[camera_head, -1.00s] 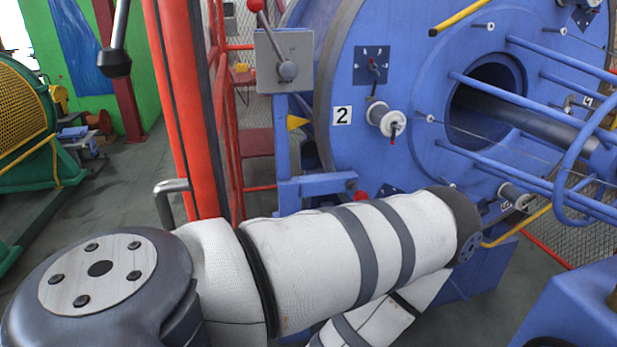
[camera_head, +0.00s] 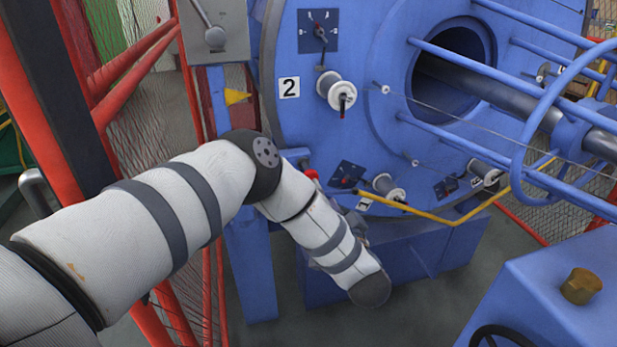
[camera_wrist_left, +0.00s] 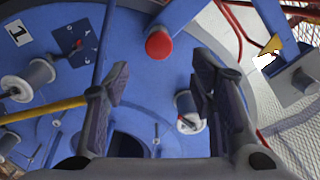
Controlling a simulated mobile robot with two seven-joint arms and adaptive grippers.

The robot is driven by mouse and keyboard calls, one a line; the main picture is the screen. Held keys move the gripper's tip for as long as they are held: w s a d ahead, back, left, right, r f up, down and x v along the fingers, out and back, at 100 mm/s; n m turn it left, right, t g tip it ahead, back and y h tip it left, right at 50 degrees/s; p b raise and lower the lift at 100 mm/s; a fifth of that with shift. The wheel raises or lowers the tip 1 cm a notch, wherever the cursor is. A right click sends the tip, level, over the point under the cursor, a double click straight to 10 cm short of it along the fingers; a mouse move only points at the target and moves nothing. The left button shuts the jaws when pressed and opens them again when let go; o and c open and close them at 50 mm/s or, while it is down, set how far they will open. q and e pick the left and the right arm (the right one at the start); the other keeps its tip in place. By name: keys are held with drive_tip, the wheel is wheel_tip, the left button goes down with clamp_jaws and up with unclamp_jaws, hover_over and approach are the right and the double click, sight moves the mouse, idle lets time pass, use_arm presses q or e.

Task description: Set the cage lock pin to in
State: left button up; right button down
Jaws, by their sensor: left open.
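A red knob (camera_head: 312,175), which looks like the cage lock pin's handle, sits beside the blue cage disc (camera_head: 300,60), just right of my left arm's elbow. In the left wrist view the red knob (camera_wrist_left: 159,43) is on the end of a blue bracket arm (camera_wrist_left: 190,18). My left gripper (camera_wrist_left: 160,68) is open and empty, with one finger on each side below the knob. The knob lies beyond the fingertips, and I see no contact. In the head view the gripper is hidden by my forearm. My right gripper is not in view.
Spools (camera_head: 336,90), a yellow bar (camera_head: 440,215) and blue rods (camera_head: 480,70) are on or near the disc. A red post (camera_head: 40,130) and mesh fence stand left. A grey lever box (camera_head: 215,30) is above my elbow. A blue cabinet (camera_head: 560,290) is lower right.

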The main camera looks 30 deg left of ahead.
sight(311, 176)
use_arm(q)
drive_tip(key=x, duration=0.9)
drive_tip(key=shift+f+b, duration=0.15)
drive_tip(key=shift+b, duration=0.25)
drive_tip(key=shift+w+a, duration=0.25)
drive_tip(key=shift+w, duration=0.05)
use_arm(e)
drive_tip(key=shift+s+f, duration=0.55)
use_arm(q)
drive_tip(key=shift+c, duration=0.3)
